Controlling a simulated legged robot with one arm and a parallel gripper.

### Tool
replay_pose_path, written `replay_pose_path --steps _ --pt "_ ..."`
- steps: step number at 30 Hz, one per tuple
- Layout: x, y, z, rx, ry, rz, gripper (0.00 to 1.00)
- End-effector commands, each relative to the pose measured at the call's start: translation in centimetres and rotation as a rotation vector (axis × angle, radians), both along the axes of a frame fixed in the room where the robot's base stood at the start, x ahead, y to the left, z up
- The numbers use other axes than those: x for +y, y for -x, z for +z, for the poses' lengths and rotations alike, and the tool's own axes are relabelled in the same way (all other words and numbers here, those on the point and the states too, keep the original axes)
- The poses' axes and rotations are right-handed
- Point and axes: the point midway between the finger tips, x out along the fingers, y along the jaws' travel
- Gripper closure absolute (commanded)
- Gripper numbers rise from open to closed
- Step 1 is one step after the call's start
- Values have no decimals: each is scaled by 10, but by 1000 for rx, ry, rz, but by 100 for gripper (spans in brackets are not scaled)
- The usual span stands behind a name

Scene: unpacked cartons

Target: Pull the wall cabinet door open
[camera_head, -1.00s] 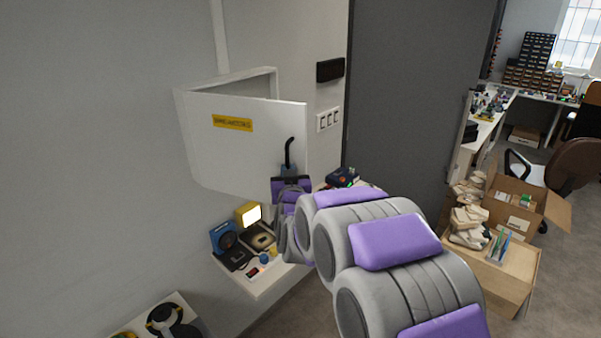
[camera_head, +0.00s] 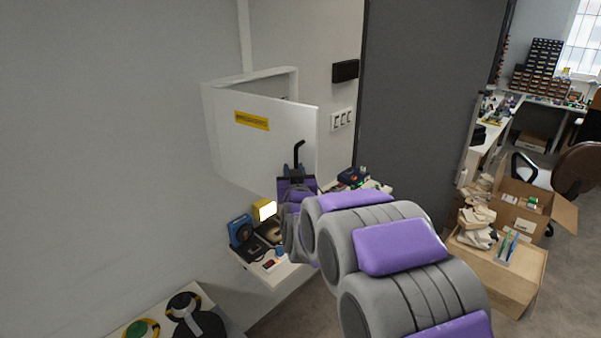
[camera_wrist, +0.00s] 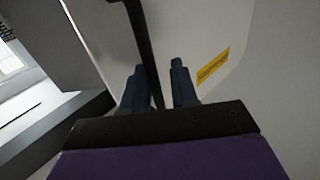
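The white wall cabinet (camera_head: 250,77) is on the wall left of centre in the head view. Its door (camera_head: 262,145), with a yellow label, stands partly open, with a gap at the top and right. A black bar handle (camera_head: 299,153) is near the door's right edge. My gripper (camera_head: 294,174) is at the handle's lower part. In the wrist view the handle (camera_wrist: 139,32) runs between the two fingers of my gripper (camera_wrist: 158,88). The fingers stand apart, with a gap visible beside the right finger. Contact with the handle is not clear.
A small shelf (camera_head: 275,281) below the cabinet holds a yellow lamp (camera_head: 265,211) and a blue device (camera_head: 240,231). A dark grey panel (camera_head: 425,90) stands to the right. An open carton (camera_head: 522,203) sits farther right.

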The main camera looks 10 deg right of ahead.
Motion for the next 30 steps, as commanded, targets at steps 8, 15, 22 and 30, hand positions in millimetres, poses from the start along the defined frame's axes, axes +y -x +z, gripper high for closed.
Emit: replay_pose_path --steps 8,15,22,30 --pt "-5 1 -3 6 -5 1 62" --pt "-9 1 -3 6 -8 0 62" --pt "-10 2 -2 4 -7 -2 62" --pt "-9 18 -1 3 -8 -3 62"
